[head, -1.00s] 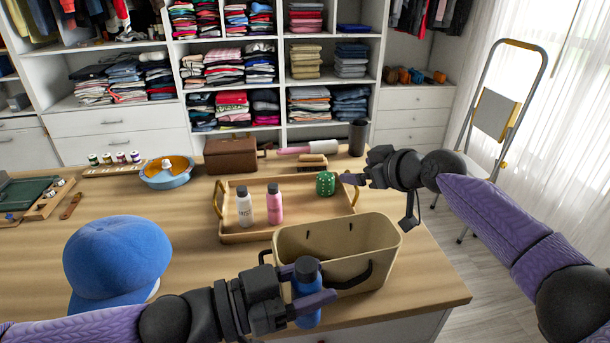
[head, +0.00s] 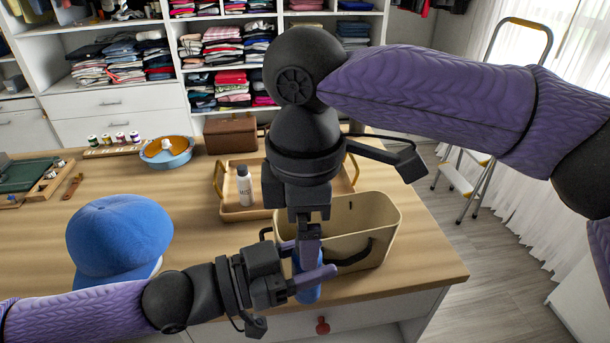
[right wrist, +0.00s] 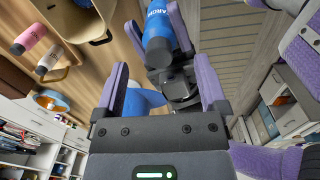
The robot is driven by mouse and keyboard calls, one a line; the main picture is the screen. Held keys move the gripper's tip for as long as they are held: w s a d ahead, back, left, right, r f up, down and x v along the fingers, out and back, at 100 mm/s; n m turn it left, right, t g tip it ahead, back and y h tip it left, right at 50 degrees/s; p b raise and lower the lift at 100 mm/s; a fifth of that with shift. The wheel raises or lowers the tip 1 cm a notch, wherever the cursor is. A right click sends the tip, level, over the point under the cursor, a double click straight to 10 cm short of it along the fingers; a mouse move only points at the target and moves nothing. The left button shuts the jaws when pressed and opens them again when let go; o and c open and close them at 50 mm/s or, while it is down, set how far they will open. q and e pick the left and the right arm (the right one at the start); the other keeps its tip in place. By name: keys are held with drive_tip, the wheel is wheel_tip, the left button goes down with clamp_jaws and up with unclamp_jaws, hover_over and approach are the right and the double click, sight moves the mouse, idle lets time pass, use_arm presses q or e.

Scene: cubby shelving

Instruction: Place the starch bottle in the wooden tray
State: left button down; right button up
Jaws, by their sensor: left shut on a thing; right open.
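The wooden tray (head: 236,214) lies behind the beige bin, partly hidden by my right arm. A white bottle (head: 244,187) stands in it.
The beige bin (head: 385,215) stands between the bottle and the tray. A pink bottle (right wrist: 30,38) shows in the right wrist view. A blue cap (head: 118,235) lies at left; a blue-orange bowl (head: 166,152) and brown box (head: 231,135) are behind. Table between cap and bin is clear.

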drive_tip(key=shift+f, duration=1.55)
drive_tip(key=shift+c, duration=0.3)
drive_tip(key=c, duration=1.2)
use_arm(q)
drive_tip(key=shift+c, duration=0.3)
unclamp_jaws()
